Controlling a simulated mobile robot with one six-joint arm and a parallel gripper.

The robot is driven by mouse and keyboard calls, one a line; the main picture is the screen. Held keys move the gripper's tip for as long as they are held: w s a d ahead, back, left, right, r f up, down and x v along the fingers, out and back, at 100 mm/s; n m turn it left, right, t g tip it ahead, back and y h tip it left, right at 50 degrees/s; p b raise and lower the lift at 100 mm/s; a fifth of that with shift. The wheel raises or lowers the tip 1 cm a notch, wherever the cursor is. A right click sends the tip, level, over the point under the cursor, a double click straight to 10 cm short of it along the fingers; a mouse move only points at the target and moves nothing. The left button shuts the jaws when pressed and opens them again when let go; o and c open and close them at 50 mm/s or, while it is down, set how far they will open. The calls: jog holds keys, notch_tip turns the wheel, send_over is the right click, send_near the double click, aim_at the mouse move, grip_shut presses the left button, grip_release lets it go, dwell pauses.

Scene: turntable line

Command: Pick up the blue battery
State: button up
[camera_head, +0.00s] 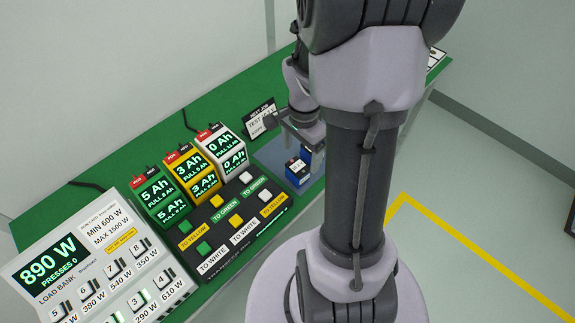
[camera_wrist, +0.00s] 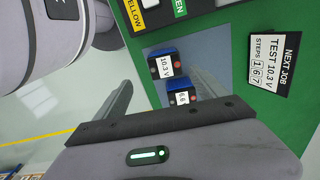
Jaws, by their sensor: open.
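Two blue batteries stand on a grey-blue pad (camera_head: 274,156) at the right end of the green table. In the head view, one battery (camera_head: 298,171) shows clearly; the other is mostly hidden by my arm. My gripper (camera_wrist: 160,80) is open and empty, its fingers on either side of the batteries in the picture. I cannot tell its height above them.
A black panel (camera_head: 226,240) with coloured buttons is left of the pad. Green, yellow and white displays (camera_head: 161,196) stand behind it. A load bank (camera_head: 95,262) is at far left. A job card (camera_wrist: 274,64) reading TEST 10.3 V stands near the batteries.

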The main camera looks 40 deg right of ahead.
aim_at(299, 168)
notch_tip(299, 168, down, 6)
jog(key=shift+w+f+b, duration=0.1)
jog(key=shift+f+b, duration=0.05)
jog(key=shift+b, duration=0.9)
jog(key=f+b, duration=0.1)
jog(key=f, duration=0.2)
jog(key=f+b, duration=0.1)
jog(key=f, duration=0.1)
jog(key=shift+w+b, duration=0.35)
jog(key=shift+w, duration=0.05)
jog(key=shift+r, duration=0.2)
jog(key=shift+c, duration=0.6)
grip_shut()
